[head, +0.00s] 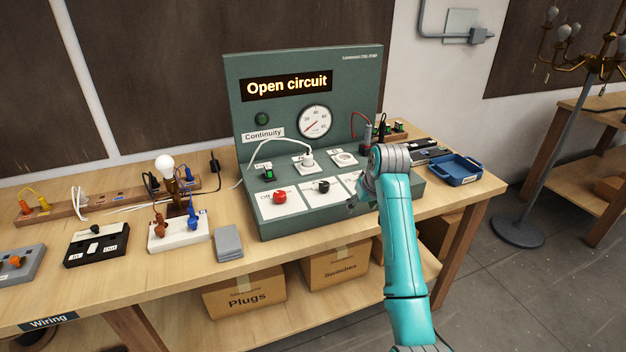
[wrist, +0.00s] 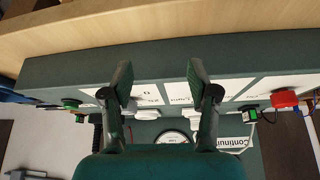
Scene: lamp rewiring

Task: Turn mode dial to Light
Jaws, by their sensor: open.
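The green test bench (head: 300,232) has a sloped front with white label cards. A red knob (head: 279,197) sits on the left card beside the word "Off", and a black knob (head: 322,186) sits on the middle card. I cannot tell which is the mode dial, nor read a "Light" mark. My gripper (head: 356,200) is at the right part of the sloped front, partly hidden by my arm. In the wrist view my gripper (wrist: 160,82) is open and empty over the cards. The red knob (wrist: 284,98) shows to its right; the black knob is not clearly visible there.
The bench display (head: 287,85) reads "Open circuit", above a round gauge (head: 315,121). A white plug (head: 307,158) with a cord stands on the top ledge. A bulb holder (head: 178,232) and a grey block (head: 228,243) lie left; a blue tray (head: 455,169) is right.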

